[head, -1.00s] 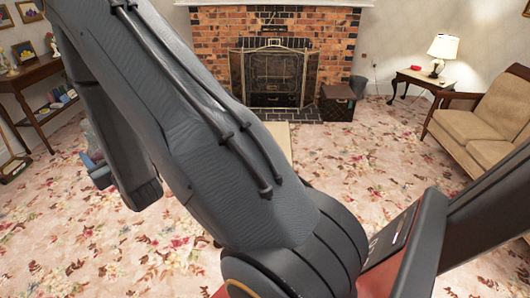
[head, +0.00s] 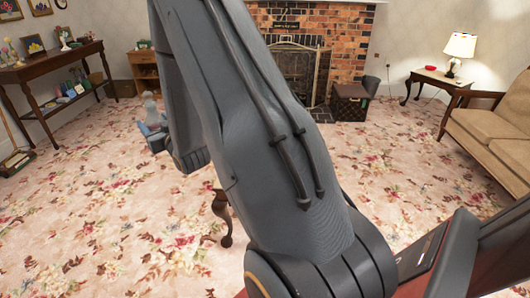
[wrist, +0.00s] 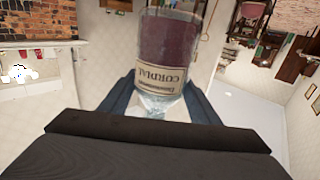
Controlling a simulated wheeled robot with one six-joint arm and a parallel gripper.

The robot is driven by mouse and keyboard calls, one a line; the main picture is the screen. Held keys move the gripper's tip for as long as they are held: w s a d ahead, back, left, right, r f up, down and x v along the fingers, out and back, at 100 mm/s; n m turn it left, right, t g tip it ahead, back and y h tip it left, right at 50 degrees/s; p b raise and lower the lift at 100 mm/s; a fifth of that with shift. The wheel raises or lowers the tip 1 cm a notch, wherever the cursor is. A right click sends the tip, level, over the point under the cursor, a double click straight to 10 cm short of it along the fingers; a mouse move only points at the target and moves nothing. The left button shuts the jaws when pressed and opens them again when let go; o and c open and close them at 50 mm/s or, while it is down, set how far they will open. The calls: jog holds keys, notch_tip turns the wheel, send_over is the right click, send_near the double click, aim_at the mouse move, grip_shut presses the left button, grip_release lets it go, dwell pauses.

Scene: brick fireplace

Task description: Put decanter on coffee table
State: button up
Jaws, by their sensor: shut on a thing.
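The decanter holds dark purplish liquid and has a cream label reading "CORDIAL". It fills the top middle of the wrist view (wrist: 165,42). My gripper (wrist: 157,103) is shut on its narrower clear part. In the head view a pale grey shape, likely the decanter (head: 150,107), shows above my gripper (head: 154,136), left of my arm and over the carpet. A curved dark wooden leg, probably of the coffee table (head: 222,215), shows at my arm's left edge. My arm hides the rest of that table.
A side table with a lamp (head: 446,78) and a tan sofa (head: 492,128) stand at the right. A dark chest (head: 350,103) is by the brick fireplace (head: 330,40). A long wooden console (head: 50,66) stands at the left. Open floral carpet (head: 90,215) lies at lower left.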

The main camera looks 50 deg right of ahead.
jog(key=d+f+m+h+b, duration=0.1)
jog(key=d+f+b, duration=0.7)
jog(key=d+b, duration=0.3)
jog(key=d+f+m+h+b, duration=0.1)
jog(key=d+f+h+b, duration=0.1)
jog(key=d+f+b, duration=0.75)
jog(key=d+f+m+h+b, duration=0.1)
jog(key=d+f+b, duration=0.4)
jog(key=d+b, duration=0.9)
jog(key=shift+g, duration=0.4)
jog(key=f+b, duration=0.2)
jog(key=f, duration=0.2)
jog(key=f+b, duration=0.1)
jog(key=f, duration=0.4)
jog(key=shift+s+a+b, duration=0.15)
jog(key=shift+a+b, duration=0.05)
jog(key=shift+b, duration=0.15)
jog(key=shift+f, duration=0.1)
jog(key=shift+f, duration=0.15)
jog(key=o, duration=1.6)
